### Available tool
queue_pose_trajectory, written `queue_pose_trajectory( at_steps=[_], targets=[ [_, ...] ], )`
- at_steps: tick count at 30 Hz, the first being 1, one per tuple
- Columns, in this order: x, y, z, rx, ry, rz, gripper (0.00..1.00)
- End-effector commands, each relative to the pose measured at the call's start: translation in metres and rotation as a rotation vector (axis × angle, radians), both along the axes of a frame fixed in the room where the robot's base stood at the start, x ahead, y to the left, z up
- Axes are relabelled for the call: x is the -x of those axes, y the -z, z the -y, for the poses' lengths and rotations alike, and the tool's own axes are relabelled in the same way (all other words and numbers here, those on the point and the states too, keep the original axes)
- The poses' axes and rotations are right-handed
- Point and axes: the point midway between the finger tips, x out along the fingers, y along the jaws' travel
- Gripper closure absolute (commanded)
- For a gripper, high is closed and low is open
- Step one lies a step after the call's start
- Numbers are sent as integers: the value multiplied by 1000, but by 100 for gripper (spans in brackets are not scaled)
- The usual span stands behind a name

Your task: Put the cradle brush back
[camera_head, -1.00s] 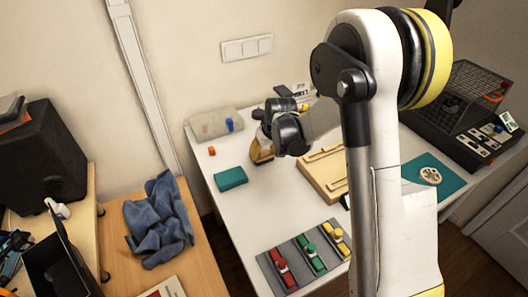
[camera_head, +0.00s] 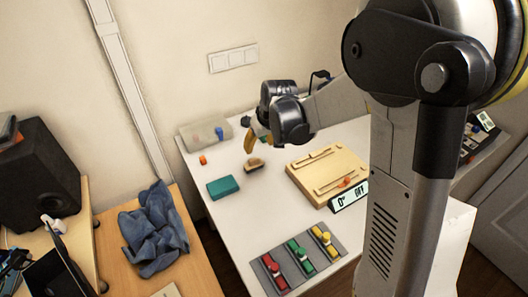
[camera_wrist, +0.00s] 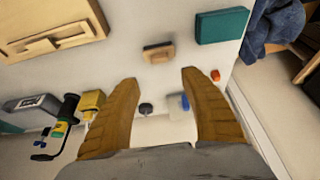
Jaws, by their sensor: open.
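A small brown block with a dark edge (camera_head: 254,165), which looks like the brush, lies on the white table between the teal box and the wooden board. It also shows in the wrist view (camera_wrist: 158,52), just beyond my fingertips and apart from them. My gripper (camera_head: 250,146) hangs above and behind it with fingers pointing down. In the wrist view my gripper (camera_wrist: 159,77) has its two ochre fingers spread, with nothing between the tips. The wooden board (camera_head: 308,182) with slotted rails lies to the right; I cannot tell whether it is the cradle.
A display reading "0° OFF" (camera_head: 348,197) stands by the board. A grey mat (camera_head: 318,266) holds red, green and yellow pieces in front.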

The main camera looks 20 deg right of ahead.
Motion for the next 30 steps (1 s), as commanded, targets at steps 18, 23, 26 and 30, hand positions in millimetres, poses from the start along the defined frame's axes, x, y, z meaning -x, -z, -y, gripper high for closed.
queue_pose_trajectory(
  at_steps=[18, 23, 26, 30],
  targets=[
    [170, -123, -9, -5, 131, 144, 47],
    [216, -126, -9, -13, 165, 185, 47],
    [235, -124, -9, -18, 180, 204, 47],
    [249, -121, -9, -20, 191, 219, 47]
  ],
)
